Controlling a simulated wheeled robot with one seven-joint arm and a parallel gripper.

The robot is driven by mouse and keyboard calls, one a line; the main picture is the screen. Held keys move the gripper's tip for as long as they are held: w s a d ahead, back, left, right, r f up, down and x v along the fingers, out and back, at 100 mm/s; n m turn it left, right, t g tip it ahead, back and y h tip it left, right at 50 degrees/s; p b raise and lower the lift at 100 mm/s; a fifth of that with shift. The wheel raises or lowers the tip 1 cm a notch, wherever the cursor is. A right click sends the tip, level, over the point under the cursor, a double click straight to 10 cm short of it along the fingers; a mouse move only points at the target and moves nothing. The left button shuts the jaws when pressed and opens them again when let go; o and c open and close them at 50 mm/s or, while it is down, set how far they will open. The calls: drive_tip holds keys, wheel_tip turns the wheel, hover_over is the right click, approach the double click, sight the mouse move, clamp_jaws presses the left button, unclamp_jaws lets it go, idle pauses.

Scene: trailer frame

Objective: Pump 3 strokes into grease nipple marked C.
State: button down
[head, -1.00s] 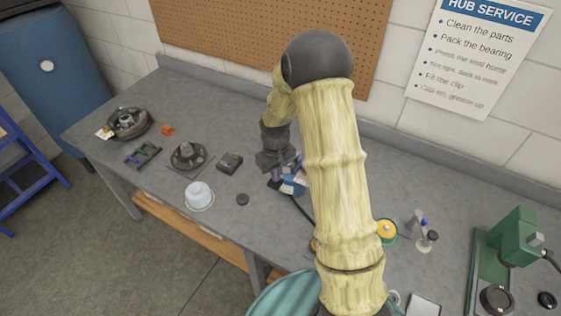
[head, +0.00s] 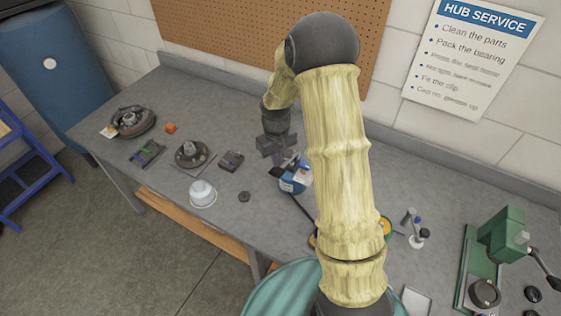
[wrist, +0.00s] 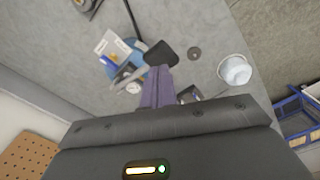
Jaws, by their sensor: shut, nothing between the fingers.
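A blue round-bodied item (head: 292,185) with a pale label and a black hose stands on the bench; it looks like the grease pump. In the wrist view the blue body (wrist: 123,62) sits beside a dark flat pad (wrist: 162,53) and a grey lever. My gripper (head: 283,160) is shut and empty, pointing down just above and behind this item. In the wrist view its closed purple fingers (wrist: 157,84) overlap the pad's near edge; I cannot tell whether they touch it. No letter C or nipple is readable. Two hub-like parts (head: 133,121) (head: 191,154) lie at left.
A green press (head: 500,240) stands at right. Bare bench lies between the left parts. My arm hides the bench's middle.

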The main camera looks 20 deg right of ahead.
wheel_tip(320, 180, up, 2)
drive_tip(key=shift+p, duration=0.55)
idle(0.4)
drive_tip(key=shift+s+r+b, duration=0.1)
drive_tip(key=shift+s+b, duration=0.1)
drive_tip(key=shift+b, duration=0.15)
drive_tip(key=s+r+m+t+b, duration=0.2)
drive_tip(key=s+b, duration=0.5)
drive_tip(key=s, duration=1)
drive_tip(key=shift+s+a+r+m+t, duration=0.25)
drive_tip(key=shift+s+r+m, duration=0.2)
drive_tip(key=shift+r, duration=0.4)
drive_tip(key=shift+w, duration=0.15)
